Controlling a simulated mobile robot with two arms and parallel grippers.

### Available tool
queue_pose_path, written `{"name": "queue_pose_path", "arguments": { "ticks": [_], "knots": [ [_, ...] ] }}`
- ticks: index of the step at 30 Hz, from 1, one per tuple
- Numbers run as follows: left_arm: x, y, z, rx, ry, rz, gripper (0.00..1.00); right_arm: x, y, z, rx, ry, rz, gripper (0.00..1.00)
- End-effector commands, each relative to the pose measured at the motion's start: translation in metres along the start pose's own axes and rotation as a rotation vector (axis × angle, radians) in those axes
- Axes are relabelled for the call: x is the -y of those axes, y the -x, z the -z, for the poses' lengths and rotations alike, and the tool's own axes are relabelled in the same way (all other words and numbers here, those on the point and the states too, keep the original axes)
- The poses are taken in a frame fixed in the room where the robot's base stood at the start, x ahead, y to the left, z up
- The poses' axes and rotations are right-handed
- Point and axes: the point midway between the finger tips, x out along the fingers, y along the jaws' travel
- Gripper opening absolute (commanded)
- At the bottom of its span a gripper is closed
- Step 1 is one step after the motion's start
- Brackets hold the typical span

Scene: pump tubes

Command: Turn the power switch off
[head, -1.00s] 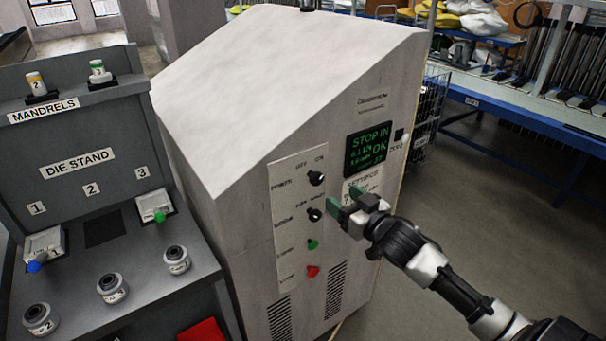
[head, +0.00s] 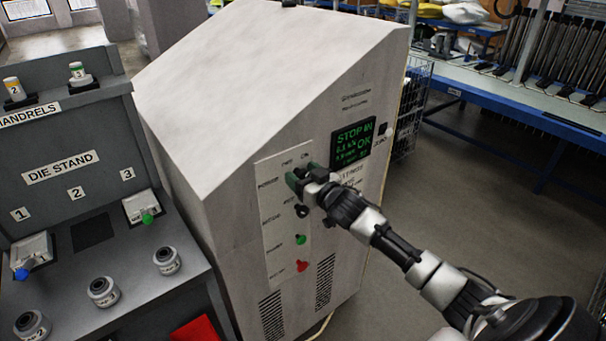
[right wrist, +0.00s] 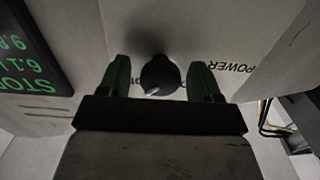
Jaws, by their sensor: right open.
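The power switch is a round black knob (right wrist: 160,75) on the cabinet's light control panel (head: 275,225). In the right wrist view it lies between my right gripper's two green fingers. Its white pointer mark points down and slightly left there, on the side of a mostly hidden label. The word POWER (right wrist: 236,68) reads upside down to its right. My right gripper (head: 303,176) is open around the knob and hides it in the head view. I cannot tell whether the fingers touch it. My left gripper is not in view.
Below it are a second black knob (head: 301,210), a green button (head: 300,239) and a red button (head: 302,265). A green-text display (head: 352,144) sits to the right. The die stand (head: 60,215) is left of the cabinet. Floor (head: 450,200) is open at right.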

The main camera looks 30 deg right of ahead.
Motion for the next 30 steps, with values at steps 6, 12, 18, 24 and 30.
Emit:
{"name": "queue_pose_path", "arguments": {
  "ticks": [6,12,18,24,30],
  "knots": [
    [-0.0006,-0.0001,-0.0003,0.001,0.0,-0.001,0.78,0.0002,0.0002,0.0,0.0,0.0,0.0,0.52],
    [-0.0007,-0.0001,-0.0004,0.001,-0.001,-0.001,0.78,0.0002,0.0003,0.0,0.0,0.0,0.0,0.21],
    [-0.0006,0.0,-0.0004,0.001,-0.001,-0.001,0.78,0.0003,0.0003,0.0001,0.0,0.007,0.0,0.16],
    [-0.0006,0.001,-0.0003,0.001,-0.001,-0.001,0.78,0.0004,0.0003,0.0003,0.0,0.064,0.0,0.16],
    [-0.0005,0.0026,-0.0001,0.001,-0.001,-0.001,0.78,0.0009,0.0002,0.0003,0.0,0.193,0.0,0.16]
  ]
}}
